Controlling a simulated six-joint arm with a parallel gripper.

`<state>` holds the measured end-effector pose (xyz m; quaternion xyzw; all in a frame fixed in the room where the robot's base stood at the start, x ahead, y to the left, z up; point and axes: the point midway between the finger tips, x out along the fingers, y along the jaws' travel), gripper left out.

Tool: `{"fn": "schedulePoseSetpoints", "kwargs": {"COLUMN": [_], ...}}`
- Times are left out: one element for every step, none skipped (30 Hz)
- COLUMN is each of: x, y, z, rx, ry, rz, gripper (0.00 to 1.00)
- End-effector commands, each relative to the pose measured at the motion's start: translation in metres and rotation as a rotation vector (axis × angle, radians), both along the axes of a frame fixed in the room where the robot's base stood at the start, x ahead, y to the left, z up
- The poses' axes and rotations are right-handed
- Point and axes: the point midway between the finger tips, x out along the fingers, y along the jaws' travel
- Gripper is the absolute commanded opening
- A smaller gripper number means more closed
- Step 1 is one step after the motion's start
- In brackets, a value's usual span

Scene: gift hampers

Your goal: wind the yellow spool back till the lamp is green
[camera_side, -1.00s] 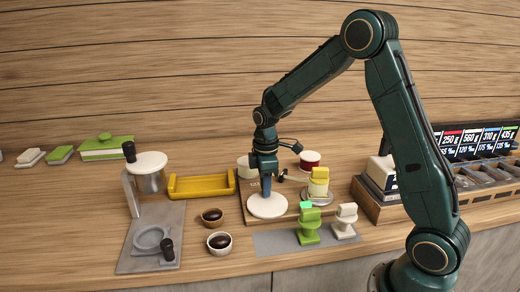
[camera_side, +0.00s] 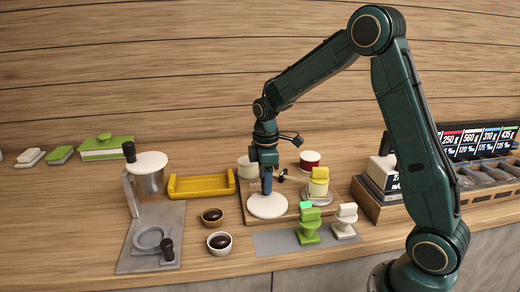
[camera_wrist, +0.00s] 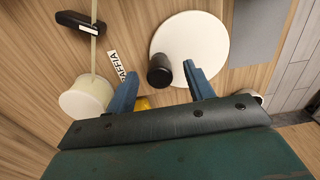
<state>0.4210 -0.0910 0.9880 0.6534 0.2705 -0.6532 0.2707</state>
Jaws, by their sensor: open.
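A pale cream-yellow spool (camera_wrist: 87,97) is at the left of the wrist view, with a strip running up from it; it also stands behind my gripper in the side view (camera_side: 246,168). I cannot tell if this is the yellow spool. A round white disc (camera_side: 267,207) lies before it, also in the wrist view (camera_wrist: 190,35). My gripper (camera_side: 267,190) is open above the disc. In the wrist view a black knob (camera_wrist: 159,72) shows between its fingers (camera_wrist: 159,76); I cannot tell if they touch it. I cannot make out a lamp for certain.
A yellow tray (camera_side: 202,186) and two small bowls (camera_side: 219,243) lie left of the disc. A red spool (camera_side: 309,160) and a yellow-topped piece on a grey disc (camera_side: 319,182) stand right. A green stand (camera_side: 308,229) and white one (camera_side: 345,220) are in front.

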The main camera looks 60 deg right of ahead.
Motion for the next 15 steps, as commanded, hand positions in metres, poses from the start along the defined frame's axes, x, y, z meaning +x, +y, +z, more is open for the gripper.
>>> {"fn": "schedulePoseSetpoints", "kwargs": {"x": [0.0, 0.0, 0.0, 0.0, 0.0, 0.0, 0.0, 0.0, 0.0, 0.0, 0.0, 0.0, 0.0, 0.0, 0.0], "y": [0.0, 0.0, 0.0, 0.0, 0.0, 0.0, 0.0, 0.0, 0.0, 0.0, 0.0, 0.0, 0.0, 0.0, 0.0], "z": [0.004, 0.006, 0.009, 0.011, 0.013, 0.016, 0.018, 0.02, 0.023, 0.025, 0.028, 0.03, 0.032, 0.034, 0.037], "rx": [0.0, -0.001, -0.001, -0.001, 0.0, 0.0, -0.001, -0.001, -0.001, 0.0, 0.0, -0.001, -0.001, 0.0, -0.001], "ry": [-0.001, -0.002, -0.002, -0.002, -0.001, -0.001, -0.002, -0.002, -0.002, -0.001, -0.001, -0.002, -0.002, -0.001, -0.001], "rz": [0.0, 0.0, 0.0, 0.0, 0.0, 0.0, 0.0, 0.0, 0.0, 0.0, 0.0, 0.0, 0.0, 0.0, 0.0], "gripper": [0.53, 0.53, 0.53, 0.53, 0.53, 0.53, 0.53, 0.53, 0.53, 0.53, 0.53, 0.53, 0.53, 0.53, 0.53]}}
